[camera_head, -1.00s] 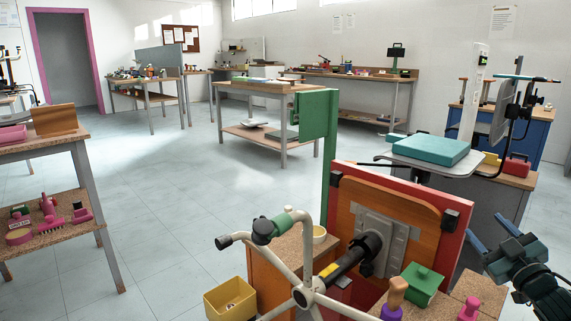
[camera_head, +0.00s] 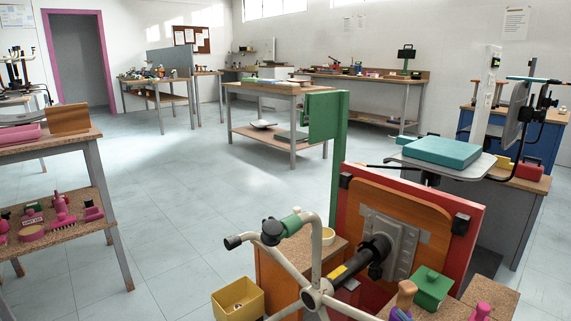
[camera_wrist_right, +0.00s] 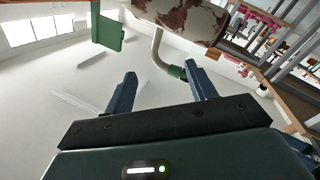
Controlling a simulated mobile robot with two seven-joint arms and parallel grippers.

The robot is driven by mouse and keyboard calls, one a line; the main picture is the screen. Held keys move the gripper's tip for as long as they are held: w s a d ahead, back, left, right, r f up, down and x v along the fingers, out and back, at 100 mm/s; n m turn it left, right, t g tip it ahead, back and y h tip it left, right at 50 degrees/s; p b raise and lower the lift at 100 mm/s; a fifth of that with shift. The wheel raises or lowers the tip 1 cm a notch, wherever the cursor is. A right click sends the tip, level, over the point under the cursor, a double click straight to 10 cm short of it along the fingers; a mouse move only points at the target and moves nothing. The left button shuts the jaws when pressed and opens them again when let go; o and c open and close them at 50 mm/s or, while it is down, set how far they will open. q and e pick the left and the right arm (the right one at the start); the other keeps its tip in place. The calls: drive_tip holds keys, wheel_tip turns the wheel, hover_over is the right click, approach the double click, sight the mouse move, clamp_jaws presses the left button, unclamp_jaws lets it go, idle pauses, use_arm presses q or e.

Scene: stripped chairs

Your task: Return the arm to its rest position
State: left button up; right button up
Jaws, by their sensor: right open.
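My right gripper (camera_wrist_right: 162,84) shows in the right wrist view, with its two blue-grey fingers spread apart and nothing between them. It is out of the head view now. A bent grey tube with a green end (camera_wrist_right: 177,71) passes beyond the fingers, and I cannot tell the distance. A large stained, rust-marked pale part (camera_wrist_right: 185,15) is above it at the top edge. My left gripper is in neither current view.
In the head view, a stripped chair base (camera_head: 312,297) lies tipped against an orange-brown panel (camera_head: 405,215). A yellow bin (camera_head: 238,300), a green block (camera_head: 433,288) and a green upright panel (camera_head: 322,117) are near. A teal box (camera_head: 442,151) sits on a grey tray. Open floor (camera_head: 190,190) lies left.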

drive_tip(key=s+a+r+m+t+y, duration=0.1)
drive_tip(key=s+a+r+m, duration=0.1)
drive_tip(key=s+a+r, duration=0.4)
drive_tip(key=s+a+r+m+y, duration=0.1)
drive_tip(key=s+a+r+m, duration=0.15)
drive_tip(key=s+a, duration=0.35)
use_arm(q)
drive_tip(key=s+a+r+n+g+y+p, duration=0.1)
drive_tip(key=r+p, duration=0.4)
drive_tip(key=p, duration=1.3)
drive_tip(key=s+a+r+n+g+y+p, duration=0.1)
drive_tip(key=a+r+g+y+p, duration=0.3)
drive_tip(key=p, duration=1.4)
drive_tip(key=shift+r+n+g+y+p, duration=0.4)
drive_tip(key=shift+r+n+g, duration=0.5)
drive_tip(key=shift+g, duration=0.4)
use_arm(e)
drive_tip(key=s+d+r+m+g+h, duration=0.2)
drive_tip(key=d+r+g+h, duration=0.4)
drive_tip(key=r, duration=0.4)
drive_tip(key=shift+s+d+m+g, duration=0.3)
drive_tip(key=shift+m+g, duration=0.4)
drive_tip(key=shift+m, duration=0.05)
